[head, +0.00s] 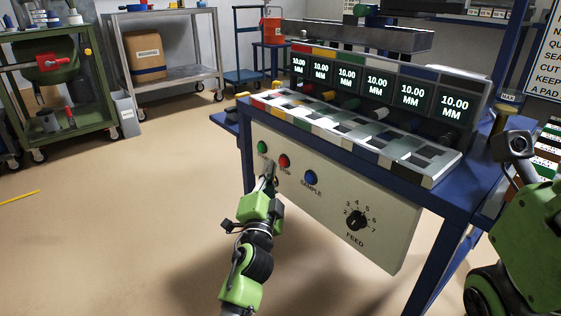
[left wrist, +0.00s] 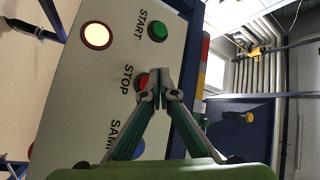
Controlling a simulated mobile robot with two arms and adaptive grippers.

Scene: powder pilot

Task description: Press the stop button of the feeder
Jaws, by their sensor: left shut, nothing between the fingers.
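The red stop button (head: 284,161) sits on the cream control panel (head: 330,203) of the feeder, between the green start button (head: 262,147) and the blue sample button (head: 310,177). My left gripper (head: 269,168) is shut and empty, its tips just below and left of the stop button in the head view. In the left wrist view the closed fingertips (left wrist: 161,76) partly cover the red stop button (left wrist: 142,81). I cannot tell whether they touch it. The green start button (left wrist: 158,31) is clear of them, and a pale lit lamp (left wrist: 97,35) shows on the panel.
A black feed knob (head: 356,220) is at the panel's lower right. Several displays reading 10.00 MM (head: 375,84) stand above a row of slots on the blue table frame (head: 447,199). My right arm is at the right edge. Open floor (head: 120,220) lies left.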

